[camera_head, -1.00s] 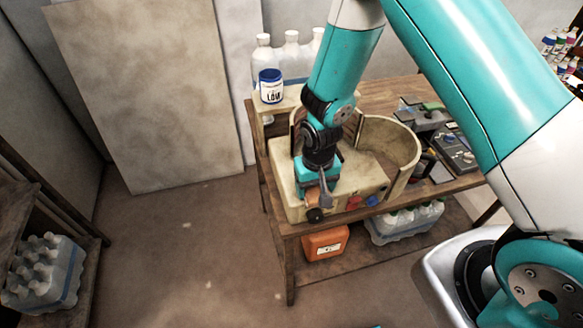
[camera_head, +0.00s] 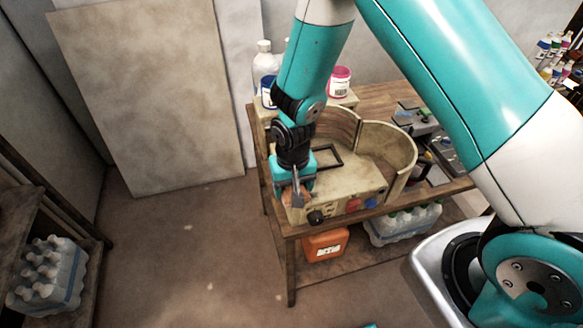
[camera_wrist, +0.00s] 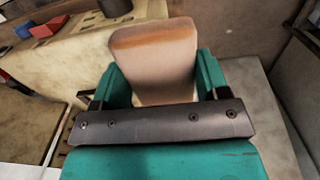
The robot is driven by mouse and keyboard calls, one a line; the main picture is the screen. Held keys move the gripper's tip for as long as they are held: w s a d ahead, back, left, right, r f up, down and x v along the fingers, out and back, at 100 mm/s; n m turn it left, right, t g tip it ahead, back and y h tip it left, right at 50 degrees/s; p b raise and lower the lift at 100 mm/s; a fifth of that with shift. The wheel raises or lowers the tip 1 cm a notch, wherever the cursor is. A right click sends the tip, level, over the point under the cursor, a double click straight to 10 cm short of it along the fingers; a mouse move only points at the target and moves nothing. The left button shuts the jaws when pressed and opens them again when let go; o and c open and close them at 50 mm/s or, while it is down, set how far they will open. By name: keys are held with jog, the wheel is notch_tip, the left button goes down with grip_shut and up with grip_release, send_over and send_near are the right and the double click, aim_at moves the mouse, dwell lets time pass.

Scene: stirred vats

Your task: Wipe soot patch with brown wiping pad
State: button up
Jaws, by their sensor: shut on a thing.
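My gripper (camera_head: 294,190) is at the left front corner of the beige vat unit (camera_head: 350,193), beside the black knob. In the wrist view, its two teal fingers (camera_wrist: 155,80) are shut on the brown wiping pad (camera_wrist: 153,58), a tan block with a browner band near its far end. A small brownish part of the pad shows under the gripper in the head view. A dark square outline (camera_head: 341,152) lies on the vat unit's top, right of my gripper. I cannot make out a distinct soot patch.
Behind stand a pink-labelled tub (camera_head: 340,82), a blue-lidded tub (camera_head: 267,92) and white bottles (camera_head: 264,62). The vat's curved wall (camera_head: 402,150) rises at the right. The wooden table (camera_head: 380,95) bears it; open floor (camera_head: 190,250) lies left.

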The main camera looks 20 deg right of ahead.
jog(key=shift+r+p, duration=1.4)
jog(key=shift+r, duration=0.9)
jog(key=b, duration=0.3)
jog(key=shift+f, duration=0.4)
jog(key=shift+s+b, duration=0.1)
jog(key=shift+b, duration=0.65)
